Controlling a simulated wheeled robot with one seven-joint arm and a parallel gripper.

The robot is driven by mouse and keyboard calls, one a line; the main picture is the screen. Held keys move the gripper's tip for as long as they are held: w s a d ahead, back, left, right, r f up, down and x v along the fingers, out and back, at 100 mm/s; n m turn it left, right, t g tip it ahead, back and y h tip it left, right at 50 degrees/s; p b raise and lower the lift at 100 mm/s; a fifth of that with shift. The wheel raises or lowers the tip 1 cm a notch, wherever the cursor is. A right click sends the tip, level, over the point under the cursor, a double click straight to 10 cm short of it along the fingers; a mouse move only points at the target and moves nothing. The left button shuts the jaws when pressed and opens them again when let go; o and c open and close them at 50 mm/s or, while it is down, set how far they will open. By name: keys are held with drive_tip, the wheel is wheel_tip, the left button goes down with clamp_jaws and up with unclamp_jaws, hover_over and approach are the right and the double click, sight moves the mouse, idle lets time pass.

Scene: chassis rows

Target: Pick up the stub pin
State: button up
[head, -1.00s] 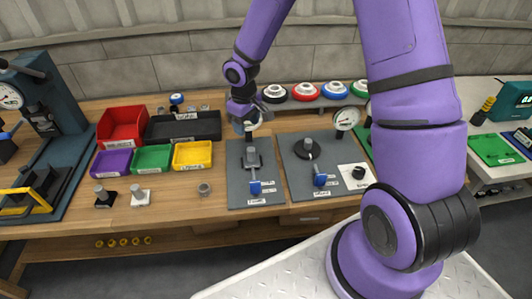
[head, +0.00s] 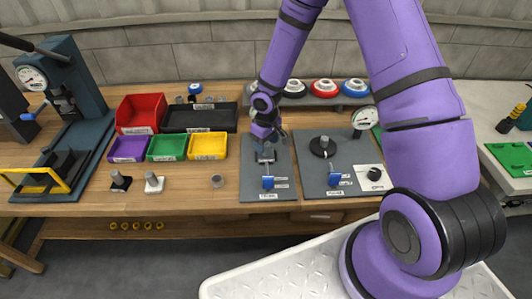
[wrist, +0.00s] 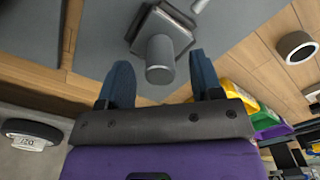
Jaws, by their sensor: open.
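A short grey cylindrical pin (wrist: 160,62), which I take to be the stub pin, stands on a square dark block on a grey plate in the wrist view. The block (head: 265,157) shows in the head view, partly hidden by my gripper. My gripper (wrist: 160,66) is open, and its two blue fingertips lie either side of the pin in the picture, with gaps to it. I cannot tell its depth along the pin. In the head view my gripper (head: 266,144) is just above the block. Other grey pins stand on a black base (head: 120,181) and a white base (head: 153,182).
Purple (head: 128,149), green (head: 166,148) and yellow (head: 207,145) bins stand left of the plate. A second grey plate (head: 338,187) with a dial gauge is on the right.

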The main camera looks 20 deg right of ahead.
drive_tip(key=shift+f, duration=1.05)
clamp_jaws()
wheel_tip(320, 180, up, 10)
drive_tip(key=shift+r, duration=0.1)
drive_tip(key=shift+r, duration=0.1)
drive_tip(key=shift+r, duration=0.85)
